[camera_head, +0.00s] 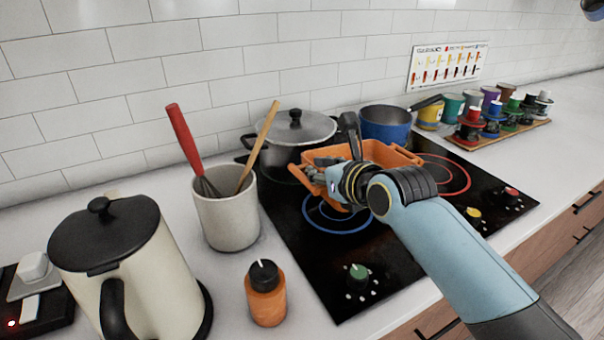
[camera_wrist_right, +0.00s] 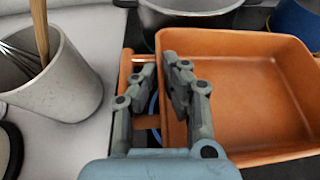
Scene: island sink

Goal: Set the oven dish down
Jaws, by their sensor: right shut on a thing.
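The orange oven dish (camera_head: 398,156) is over the cooktop in the head view, partly hidden by my right arm. My right gripper (camera_head: 318,165) is shut on the dish at its left end. In the right wrist view the dish (camera_wrist_right: 262,95) looks empty, and the fingers of my right gripper (camera_wrist_right: 160,85) close around its left wall and handle. I cannot tell whether the dish touches the cooktop. My left gripper is not in view.
The black cooktop (camera_head: 315,268) has a blue-ringed front zone and a red-ringed zone. A lidded pot (camera_head: 298,130) and a blue pan (camera_head: 384,124) stand behind the dish. A utensil crock (camera_head: 226,212), orange shaker (camera_head: 266,297) and kettle (camera_head: 120,265) stand left.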

